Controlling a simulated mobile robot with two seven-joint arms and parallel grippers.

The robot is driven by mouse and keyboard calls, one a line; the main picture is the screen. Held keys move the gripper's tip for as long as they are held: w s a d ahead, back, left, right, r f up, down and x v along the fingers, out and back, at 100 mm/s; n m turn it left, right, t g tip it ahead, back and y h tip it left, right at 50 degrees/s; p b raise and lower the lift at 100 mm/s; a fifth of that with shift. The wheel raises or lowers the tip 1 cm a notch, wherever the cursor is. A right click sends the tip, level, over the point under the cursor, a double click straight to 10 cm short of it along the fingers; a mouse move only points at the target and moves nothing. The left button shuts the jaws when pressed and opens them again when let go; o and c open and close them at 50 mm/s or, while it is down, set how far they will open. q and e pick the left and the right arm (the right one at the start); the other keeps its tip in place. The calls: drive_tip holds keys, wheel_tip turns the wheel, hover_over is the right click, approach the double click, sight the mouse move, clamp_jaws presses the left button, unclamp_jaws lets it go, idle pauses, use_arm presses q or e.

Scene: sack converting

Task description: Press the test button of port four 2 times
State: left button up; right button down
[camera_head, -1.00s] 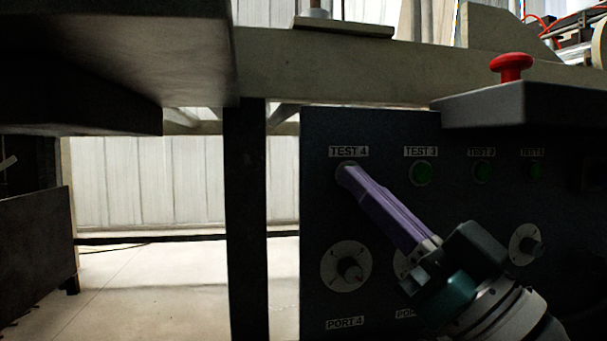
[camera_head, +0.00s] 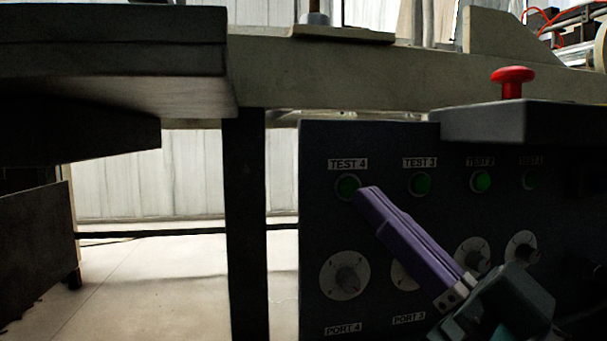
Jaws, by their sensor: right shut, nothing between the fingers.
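My right gripper (camera_head: 364,192) has long purple fingers, shut and empty. Its tips are just right of and below the TEST 4 button, overlapping its right edge in the picture. They look a little off the panel, but the exact gap cannot be told. The PORT 4 knob (camera_head: 345,275) sits below on a white dial. My left gripper is not in view.
A red mushroom button (camera_head: 512,77) stands on a grey box (camera_head: 490,122) jutting out above. A dark tabletop (camera_head: 120,60) overhangs at upper left.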

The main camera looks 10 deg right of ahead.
drive_tip(key=shift+s+p, duration=0.45)
drive_tip(key=shift+s, duration=0.85)
